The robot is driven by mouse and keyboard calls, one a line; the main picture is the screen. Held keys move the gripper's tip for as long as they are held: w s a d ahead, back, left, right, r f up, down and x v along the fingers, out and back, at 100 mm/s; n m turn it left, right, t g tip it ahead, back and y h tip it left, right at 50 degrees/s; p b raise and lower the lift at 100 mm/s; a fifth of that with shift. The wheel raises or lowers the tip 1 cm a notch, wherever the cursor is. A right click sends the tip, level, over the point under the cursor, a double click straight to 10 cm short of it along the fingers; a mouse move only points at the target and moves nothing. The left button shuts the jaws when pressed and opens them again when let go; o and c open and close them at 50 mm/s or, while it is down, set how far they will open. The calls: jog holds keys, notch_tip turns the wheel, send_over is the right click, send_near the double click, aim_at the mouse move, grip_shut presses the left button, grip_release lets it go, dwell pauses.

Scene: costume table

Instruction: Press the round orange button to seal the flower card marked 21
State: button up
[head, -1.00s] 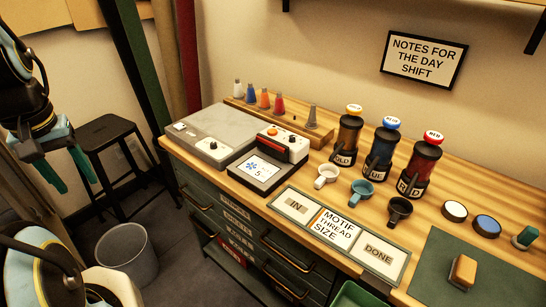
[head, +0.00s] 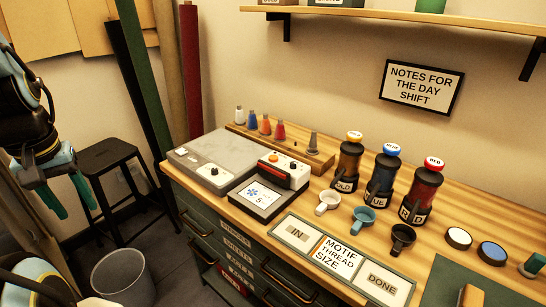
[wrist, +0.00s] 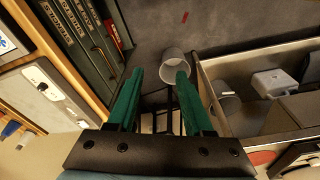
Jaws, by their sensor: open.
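The press machine (head: 283,172) stands on the wooden bench, with a round orange button (head: 273,157) on its top left and a white knob beside it. A card (head: 260,194) with a blue flower lies on the machine's dark front bed. The number under the flower looks like 5; I see no 21. My gripper (head: 68,195) hangs at the far left, off the bench and well apart from the button. In the wrist view its green fingers (wrist: 160,78) are spread, with nothing between them. A corner of a white and blue card (wrist: 8,42) shows at that view's left edge.
A grey flat unit (head: 212,158) sits left of the machine, and a rack of coloured bottles (head: 278,135) behind. Three dispensers and three cups stand to the right. A black stool (head: 108,160) and a bin (head: 122,278) stand on the floor near my gripper.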

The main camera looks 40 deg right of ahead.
grip_shut()
dwell(1.5)
